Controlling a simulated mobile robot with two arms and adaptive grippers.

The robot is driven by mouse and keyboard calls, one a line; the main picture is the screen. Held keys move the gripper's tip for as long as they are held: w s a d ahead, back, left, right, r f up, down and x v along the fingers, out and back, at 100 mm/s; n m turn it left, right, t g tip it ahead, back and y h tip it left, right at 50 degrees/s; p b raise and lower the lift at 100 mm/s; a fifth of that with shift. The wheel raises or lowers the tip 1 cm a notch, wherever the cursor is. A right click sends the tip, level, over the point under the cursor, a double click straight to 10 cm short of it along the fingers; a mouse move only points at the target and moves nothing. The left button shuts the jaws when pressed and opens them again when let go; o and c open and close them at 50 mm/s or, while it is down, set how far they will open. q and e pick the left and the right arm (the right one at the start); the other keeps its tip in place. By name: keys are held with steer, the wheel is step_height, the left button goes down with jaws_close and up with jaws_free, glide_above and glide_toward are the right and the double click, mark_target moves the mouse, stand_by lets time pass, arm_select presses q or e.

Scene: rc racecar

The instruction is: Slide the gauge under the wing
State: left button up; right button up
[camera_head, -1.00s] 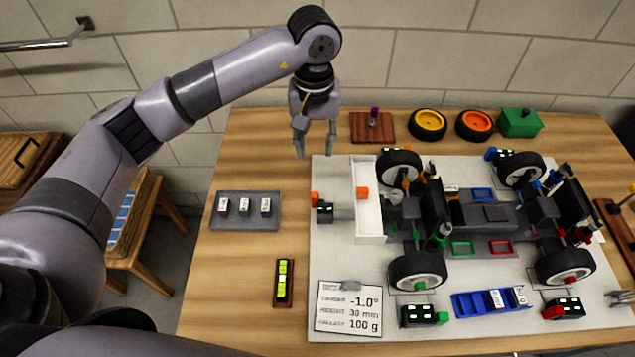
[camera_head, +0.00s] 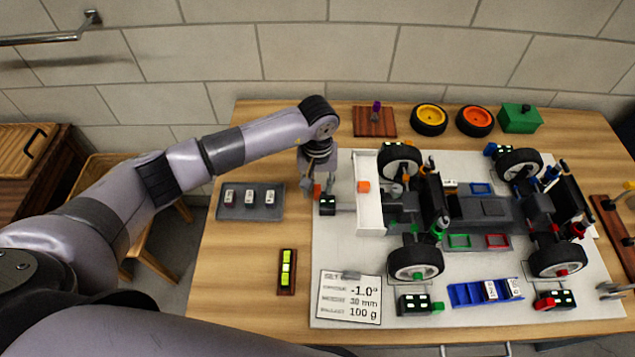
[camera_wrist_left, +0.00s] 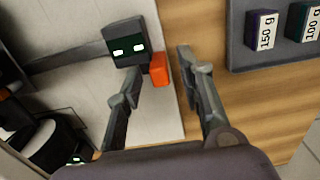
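The gauge, as far as I can tell, is the dark block (camera_head: 328,206) with white lit marks and an orange tab, in front of the car's white wing (camera_head: 368,215). A grey bar runs from the block toward the wing. In the left wrist view the block (camera_wrist_left: 125,44) is upper left and the orange tab (camera_wrist_left: 159,69) lies between my fingertips. My left gripper (camera_head: 317,188) is open, pointing down at the tab; whether a finger touches it I cannot tell. It also shows in the left wrist view (camera_wrist_left: 157,64). My right gripper is not in view.
The race car (camera_head: 485,212) stands on a pale board (camera_head: 335,250). A grey tray (camera_head: 250,212) with small weights is on the left, with a yellow-green level (camera_head: 287,270) below. A reading card (camera_head: 349,298) lies at the front.

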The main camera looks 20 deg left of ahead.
arm_select(q)
jaws_close()
stand_by(0.5)
stand_by(0.4)
